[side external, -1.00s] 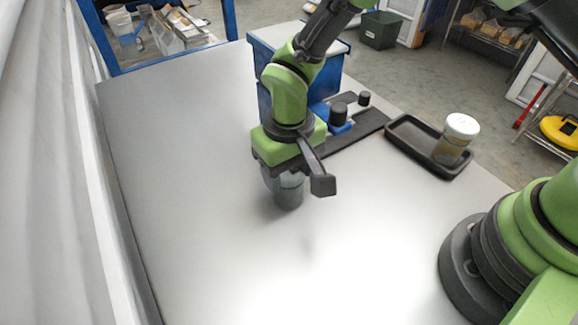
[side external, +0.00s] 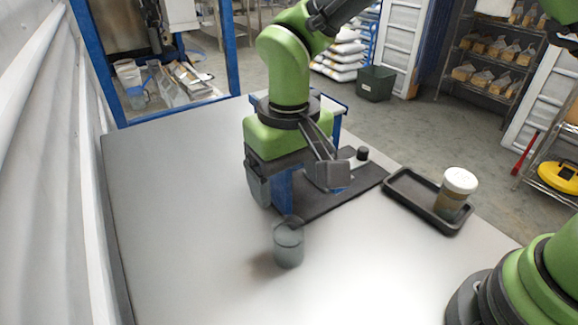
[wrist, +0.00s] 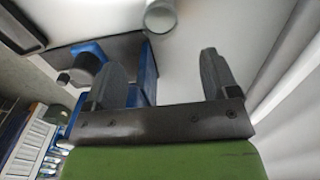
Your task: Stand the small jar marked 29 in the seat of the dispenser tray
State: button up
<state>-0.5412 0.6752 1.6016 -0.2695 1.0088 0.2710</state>
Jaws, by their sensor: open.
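A small grey, see-through jar (side external: 289,246) stands upright on the table in front of the black base plate; it also shows at the top of the wrist view (wrist: 160,15). A second jar (side external: 457,192), white-lidded with brownish contents, stands in a black tray (side external: 413,212) on the right. No number is readable on either jar. My gripper (side external: 296,190) is open and empty, above and behind the grey jar and clear of it. In the wrist view its two fingers (wrist: 165,75) are wide apart. The dispenser's seat cannot be made out.
A black base plate (side external: 362,181) with blue parts lies behind my gripper, partly hidden by it. A small dark cylinder (side external: 362,153) stands at its far end. The table's left and front (side external: 190,250) are clear. A wall runs along the left side.

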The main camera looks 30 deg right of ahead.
jog(key=s+d+r+m+t+y, duration=0.1)
jog(key=s+d+r+t, duration=0.1)
jog(key=d+r, duration=0.55)
jog(key=s+d+r+m+t, duration=0.1)
jog(key=s+d+r+t, duration=0.1)
jog(key=s, duration=0.4)
jog(key=s+d+r+m+t+y, duration=0.1)
jog(key=s+d+r+m+t, duration=0.1)
jog(key=s+d+r, duration=0.3)
jog(key=shift+s+d+r+t, duration=0.35)
jog(key=shift+s+r, duration=0.2)
jog(key=shift+s, duration=0.45)
jog(key=shift+o, duration=0.4)
jog(key=shift+s+f+t, duration=0.1)
jog(key=shift+s+t, duration=0.15)
jog(key=shift+s, duration=0.1)
